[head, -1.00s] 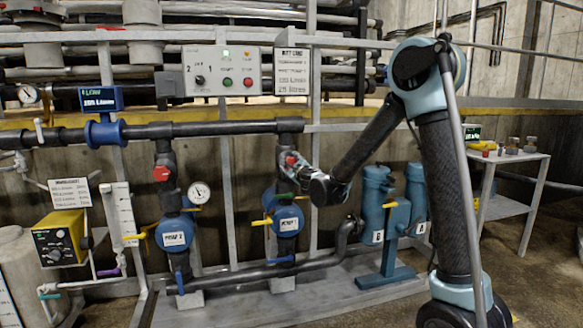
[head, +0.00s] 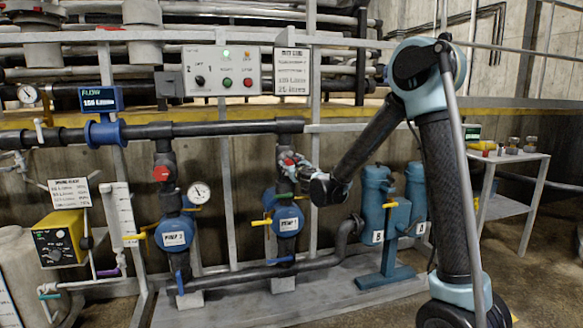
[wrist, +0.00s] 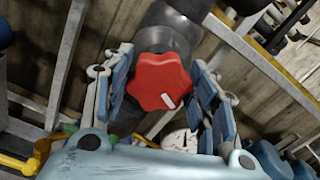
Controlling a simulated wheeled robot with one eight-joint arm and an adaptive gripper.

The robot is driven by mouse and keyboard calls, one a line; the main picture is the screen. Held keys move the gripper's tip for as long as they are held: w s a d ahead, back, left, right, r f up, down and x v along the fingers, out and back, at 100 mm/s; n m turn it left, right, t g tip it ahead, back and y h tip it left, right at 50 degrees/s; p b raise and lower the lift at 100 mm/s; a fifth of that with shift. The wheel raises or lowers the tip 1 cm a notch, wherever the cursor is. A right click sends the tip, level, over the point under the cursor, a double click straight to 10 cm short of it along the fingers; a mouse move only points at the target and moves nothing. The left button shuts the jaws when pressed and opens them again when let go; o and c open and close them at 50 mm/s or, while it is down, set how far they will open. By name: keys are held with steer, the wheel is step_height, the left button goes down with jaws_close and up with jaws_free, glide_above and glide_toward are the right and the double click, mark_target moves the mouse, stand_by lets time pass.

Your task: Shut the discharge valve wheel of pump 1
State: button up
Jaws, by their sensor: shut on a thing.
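The red discharge valve wheel (wrist: 158,85) of the right-hand pump fills the middle of the wrist view. It is lobed, with a short white mark at its lower right edge. My gripper (wrist: 163,72) has its blue-padded fingers on both sides of the wheel and is shut on it. In the head view my gripper (head: 290,166) is on the dark riser pipe above the blue pump 1 (head: 287,221), mostly hiding the wheel.
The left pump (head: 174,233) has its own red wheel (head: 161,173) and a round gauge (head: 199,192). A blue flow display (head: 101,98) and control box (head: 222,71) are above. Blue filters B (head: 374,205) and A (head: 416,200) stand right of my gripper.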

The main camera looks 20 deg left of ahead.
steer(key=m, duration=1.2)
steer(key=shift+d+f+m, duration=0.1)
steer(key=shift+m, duration=0.3)
steer(key=m, duration=0.5)
steer(key=shift+d, duration=0.1)
steer(key=m, duration=0.6)
steer(key=shift+f+m, duration=0.1)
steer(key=shift+m, duration=0.3)
steer(key=m, duration=0.5)
steer(key=shift+m, duration=0.3)
steer(key=m, duration=0.6)
steer(key=shift+f, duration=0.1)
steer(key=m, duration=0.6)
steer(key=shift+a+m, duration=0.25)
steer(key=shift+m, duration=0.05)
steer(key=m, duration=0.5)
steer(key=shift+m, duration=0.3)
